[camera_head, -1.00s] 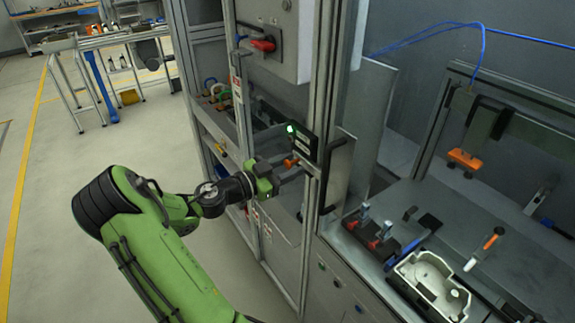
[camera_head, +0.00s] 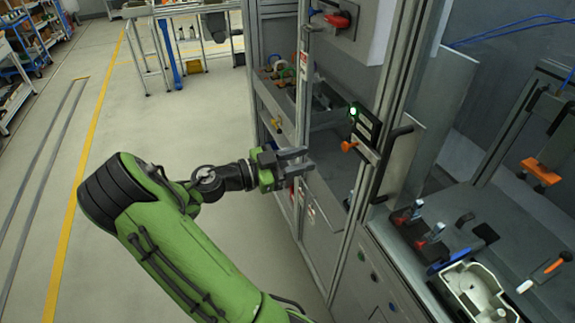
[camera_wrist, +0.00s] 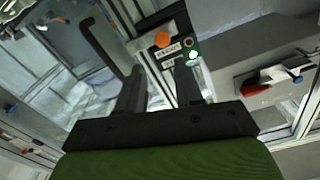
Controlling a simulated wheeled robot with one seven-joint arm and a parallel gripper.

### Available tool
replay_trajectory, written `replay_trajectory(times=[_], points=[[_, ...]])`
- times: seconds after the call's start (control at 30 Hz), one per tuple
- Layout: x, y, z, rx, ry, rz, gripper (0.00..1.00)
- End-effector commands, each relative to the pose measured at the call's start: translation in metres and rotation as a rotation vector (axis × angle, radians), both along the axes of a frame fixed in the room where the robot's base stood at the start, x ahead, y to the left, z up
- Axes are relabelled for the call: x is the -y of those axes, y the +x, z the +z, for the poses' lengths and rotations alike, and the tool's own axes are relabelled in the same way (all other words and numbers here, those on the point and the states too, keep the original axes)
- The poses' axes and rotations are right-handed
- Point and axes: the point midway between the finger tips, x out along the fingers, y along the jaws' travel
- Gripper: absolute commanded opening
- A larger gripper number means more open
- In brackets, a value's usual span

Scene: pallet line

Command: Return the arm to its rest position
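My green arm (camera_head: 185,245) reaches forward from the lower left toward the grey machine frame. My gripper (camera_head: 304,160) is open and empty, its two dark fingers apart with nothing between them. It is left of a small dark panel (camera_head: 367,127) with a lit green lamp (camera_head: 353,111) and an orange knob (camera_head: 348,146), with a visible gap to the knob. In the wrist view, the gripper (camera_wrist: 160,88) fingers point toward the panel; the orange knob (camera_wrist: 163,39) and green lamp (camera_wrist: 193,56) show beyond the fingertips.
A black handle (camera_head: 392,155) stands out beside the panel. On the right is a workbench with a white casting (camera_head: 474,292) and red clamps (camera_head: 418,230). A red switch (camera_head: 337,19) is on the cabinet above. The floor (camera_head: 120,110) on the left is clear.

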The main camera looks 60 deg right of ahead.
Motion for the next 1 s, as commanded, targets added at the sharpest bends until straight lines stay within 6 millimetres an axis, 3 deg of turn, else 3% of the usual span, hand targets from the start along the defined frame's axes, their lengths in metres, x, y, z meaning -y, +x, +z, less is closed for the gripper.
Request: replay_trajectory(times=[0.1,0.23,0.87,1.0], points=[[-0.018,0.017,0.000,-0.001,0.000,0.003,0.35],[-0.027,0.024,0.000,-0.001,-0.001,0.000,0.35],[-0.028,0.024,0.000,-0.001,0.002,-0.001,0.35],[-0.032,0.021,-0.012,0.034,0.175,0.018,0.35]])
